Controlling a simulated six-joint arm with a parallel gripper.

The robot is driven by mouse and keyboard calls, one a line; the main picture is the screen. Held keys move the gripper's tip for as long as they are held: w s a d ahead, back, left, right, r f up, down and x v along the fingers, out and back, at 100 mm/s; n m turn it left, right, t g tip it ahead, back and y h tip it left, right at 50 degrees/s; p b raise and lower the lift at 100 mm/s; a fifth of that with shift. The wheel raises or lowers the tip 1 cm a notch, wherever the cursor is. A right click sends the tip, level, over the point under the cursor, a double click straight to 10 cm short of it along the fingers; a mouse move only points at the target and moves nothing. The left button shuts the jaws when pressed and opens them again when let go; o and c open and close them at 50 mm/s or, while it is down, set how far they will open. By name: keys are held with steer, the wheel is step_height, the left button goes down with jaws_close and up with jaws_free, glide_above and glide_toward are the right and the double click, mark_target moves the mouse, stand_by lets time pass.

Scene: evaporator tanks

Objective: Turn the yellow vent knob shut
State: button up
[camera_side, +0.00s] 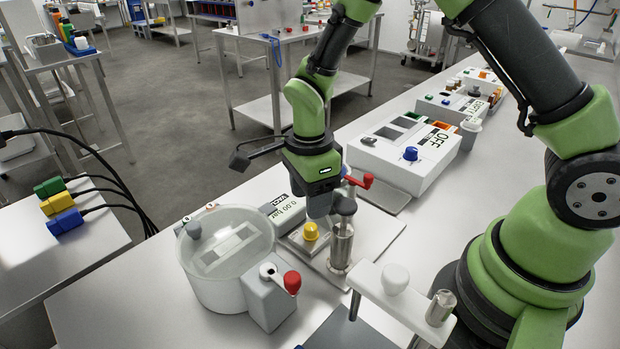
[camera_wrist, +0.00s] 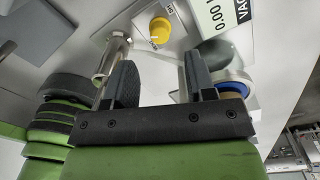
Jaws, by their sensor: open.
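The yellow vent knob (camera_side: 310,231) sits on a light panel beside the upright metal cylinder. In the wrist view the yellow knob (camera_wrist: 160,30) is beyond the fingertips, roughly in line with the gap between them. My gripper (camera_side: 331,208) points down close to the knob. In the wrist view my gripper (camera_wrist: 160,80) has its two dark fingers wide apart with nothing held between them. The knob is apart from both fingers there. The side view does not clearly show the gap between fingers and knob.
The metal cylinder (camera_side: 341,246) stands close beside the knob and the fingers. A red-handled lever (camera_side: 360,181) is just behind. A round clear-lidded tank (camera_side: 228,258) with a red-knobbed valve (camera_side: 292,282) is at left.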

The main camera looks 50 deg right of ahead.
mark_target(310, 226)
step_height(310, 226, up, 4)
steer(key=shift+f, duration=0.15)
stand_by(0.3)
step_height(310, 226, down, 10)
steer(key=n, duration=3.2)
